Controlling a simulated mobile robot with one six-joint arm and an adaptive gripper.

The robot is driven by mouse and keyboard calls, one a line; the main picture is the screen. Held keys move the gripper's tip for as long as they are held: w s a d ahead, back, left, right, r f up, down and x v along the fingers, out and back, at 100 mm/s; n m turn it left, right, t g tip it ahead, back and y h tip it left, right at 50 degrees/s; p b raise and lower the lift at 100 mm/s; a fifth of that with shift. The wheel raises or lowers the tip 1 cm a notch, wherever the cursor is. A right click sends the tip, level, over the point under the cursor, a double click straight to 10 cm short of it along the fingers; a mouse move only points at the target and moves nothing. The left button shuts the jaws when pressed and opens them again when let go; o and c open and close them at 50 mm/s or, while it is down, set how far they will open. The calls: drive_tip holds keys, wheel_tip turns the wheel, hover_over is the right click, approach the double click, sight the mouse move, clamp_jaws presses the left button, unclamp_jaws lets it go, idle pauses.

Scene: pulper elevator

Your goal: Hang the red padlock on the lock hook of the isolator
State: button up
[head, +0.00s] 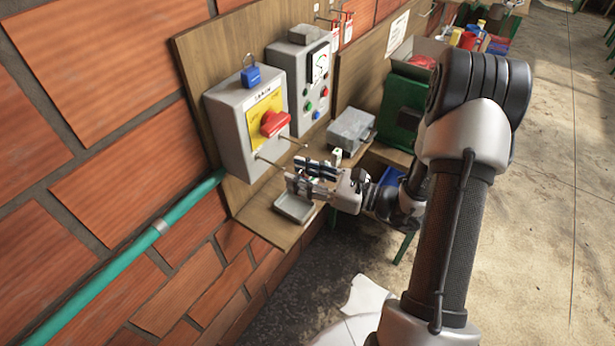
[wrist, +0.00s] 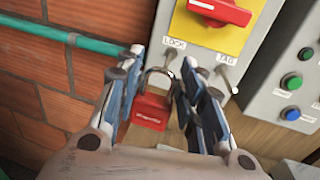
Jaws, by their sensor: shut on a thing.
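The red padlock (wrist: 148,112) is between the fingers of my gripper (wrist: 160,85) in the wrist view. My gripper is shut on it, and its metal shackle (wrist: 160,74) points up toward the isolator. In the head view my gripper (head: 312,180) is just in front of and below the isolator (head: 225,125), a grey box with a yellow plate and a red handle (head: 274,123). The lock hook, by the LOCK label (wrist: 174,42), is partly hidden behind the shackle and finger. The tag hook (wrist: 229,77) stands to its right. I cannot tell whether the shackle touches the hook.
A blue padlock (head: 251,75) sits on top of the isolator. A grey tray (head: 293,208) lies on the shelf under my gripper. A control box (head: 302,85) with buttons and a grey box (head: 352,130) are to the right. A green pipe (head: 130,248) runs along the brick wall.

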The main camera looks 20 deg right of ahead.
sight(280, 168)
drive_tip(key=shift+w+d+f+x, duration=0.1)
drive_tip(key=shift+x, duration=0.75)
drive_tip(key=shift+w+d+f+x, duration=0.1)
drive_tip(key=shift+x, duration=0.75)
drive_tip(key=shift+w+d+f+x, duration=0.1)
drive_tip(key=shift+w+x, duration=0.05)
drive_tip(key=shift+x, duration=0.7)
drive_tip(key=shift+w+a+f+b, duration=0.35)
drive_tip(key=shift+w+f+b, duration=0.1)
drive_tip(key=shift+b, duration=0.1)
drive_tip(key=o, duration=1.2)
